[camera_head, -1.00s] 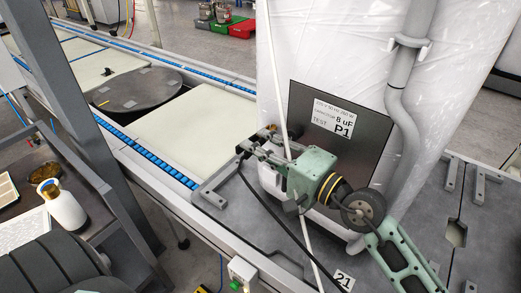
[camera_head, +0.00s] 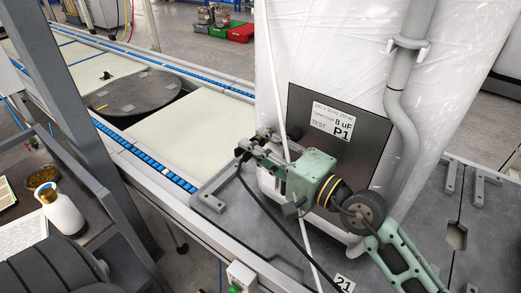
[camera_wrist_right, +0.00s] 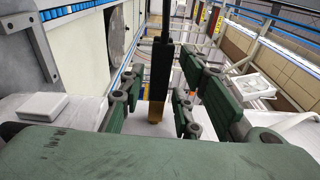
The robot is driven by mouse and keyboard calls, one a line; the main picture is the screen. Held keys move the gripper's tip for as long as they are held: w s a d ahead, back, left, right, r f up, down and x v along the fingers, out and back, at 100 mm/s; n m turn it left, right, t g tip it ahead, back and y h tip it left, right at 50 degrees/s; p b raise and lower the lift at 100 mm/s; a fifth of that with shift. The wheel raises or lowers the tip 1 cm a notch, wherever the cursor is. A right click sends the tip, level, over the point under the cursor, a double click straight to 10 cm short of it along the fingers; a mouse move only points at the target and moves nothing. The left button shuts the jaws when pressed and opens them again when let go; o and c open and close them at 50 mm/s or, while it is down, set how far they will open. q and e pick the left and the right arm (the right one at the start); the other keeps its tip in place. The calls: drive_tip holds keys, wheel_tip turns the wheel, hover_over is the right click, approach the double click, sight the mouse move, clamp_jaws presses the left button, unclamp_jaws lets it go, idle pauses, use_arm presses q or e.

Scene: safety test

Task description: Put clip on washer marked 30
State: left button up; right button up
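My right gripper (camera_head: 252,146) reaches in from the lower right in the head view, in front of the plastic-wrapped washer (camera_head: 345,50). The right wrist view shows a black clip (camera_wrist_right: 160,72) with a brownish tip between the green fingers. The gripper appears shut on it, though the contact is partly hidden. A black cable (camera_head: 270,210) runs down from the fingertips. A dark plate with a white label (camera_head: 331,120) reading "8 uF" and "P1" stands against the washer. The marker below reads 21 (camera_head: 344,282); I see no 30. My left gripper is not in view.
The washer stands on a grey pallet (camera_head: 213,202) beside a blue-edged conveyor (camera_head: 165,172). A thin white pole (camera_head: 273,80) and a grey hose (camera_head: 400,110) run close to the arm. A white bottle (camera_head: 61,210) stands at left. The pale conveyor panel (camera_head: 190,128) is clear.

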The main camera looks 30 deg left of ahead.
drive_tip(key=shift+o, duration=0.4)
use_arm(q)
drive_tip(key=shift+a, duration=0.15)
use_arm(e)
drive_tip(key=s+d, duration=0.1)
drive_tip(key=d, duration=0.7)
drive_tip(key=shift+s, duration=0.25)
drive_tip(key=shift+a, duration=0.15)
use_arm(q)
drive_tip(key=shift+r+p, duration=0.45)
drive_tip(key=shift+p, duration=0.05)
use_arm(e)
drive_tip(key=w+a, duration=0.1)
drive_tip(key=a, duration=0.6)
drive_tip(key=shift+a, duration=0.35)
